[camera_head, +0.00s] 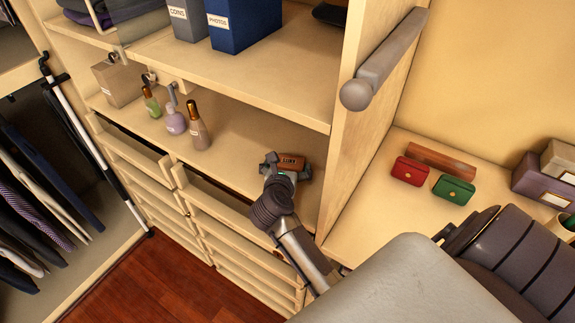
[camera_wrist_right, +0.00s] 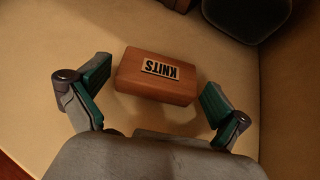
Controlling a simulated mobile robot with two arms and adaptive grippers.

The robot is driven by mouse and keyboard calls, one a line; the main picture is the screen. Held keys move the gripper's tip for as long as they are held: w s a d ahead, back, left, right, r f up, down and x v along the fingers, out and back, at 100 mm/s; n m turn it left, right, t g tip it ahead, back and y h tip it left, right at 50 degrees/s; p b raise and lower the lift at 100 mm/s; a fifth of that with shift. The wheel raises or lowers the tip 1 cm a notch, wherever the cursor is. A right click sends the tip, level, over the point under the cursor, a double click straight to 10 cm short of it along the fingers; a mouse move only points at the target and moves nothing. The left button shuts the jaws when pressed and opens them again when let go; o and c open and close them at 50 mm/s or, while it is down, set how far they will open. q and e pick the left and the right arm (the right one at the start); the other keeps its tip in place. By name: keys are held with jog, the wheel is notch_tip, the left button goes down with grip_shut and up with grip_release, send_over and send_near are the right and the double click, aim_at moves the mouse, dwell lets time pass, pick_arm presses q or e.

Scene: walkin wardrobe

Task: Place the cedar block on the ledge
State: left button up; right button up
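The cedar block (camera_head: 291,161) is a small orange-brown block lying on the open shelf (camera_head: 245,150) above the drawers. In the right wrist view the block (camera_wrist_right: 155,88) shows a pale label reading KNITS, upside down. My right gripper (camera_head: 286,168) is open at the block, with one finger on each side. The wrist view shows gaps between both fingers and the block. I cannot tell which surface is the ledge; a lower pale counter (camera_head: 365,215) lies right of the upright panel. My left gripper is not in view.
Bottles (camera_head: 175,122) and a tan box (camera_head: 118,82) stand left on the shelf. A grey rod (camera_head: 385,60) juts from the panel (camera_head: 350,130). The counter holds a red case (camera_head: 410,171), a green case (camera_head: 453,189) and a reddish wooden bar (camera_head: 440,160). An upper drawer (camera_head: 235,212) is partly open.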

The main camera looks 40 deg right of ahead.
jog(key=shift+r, duration=0.2)
jog(key=shift+s+a, duration=0.2)
jog(key=shift+a, duration=0.05)
jog(key=b+v, duration=0.2)
jog(key=v, duration=0.4)
jog(key=shift+s+a+r, duration=0.1)
jog(key=shift+s+a, duration=0.05)
jog(key=shift+s+a+r, duration=0.1)
jog(key=shift+s+r, duration=0.05)
jog(key=shift+s, duration=0.05)
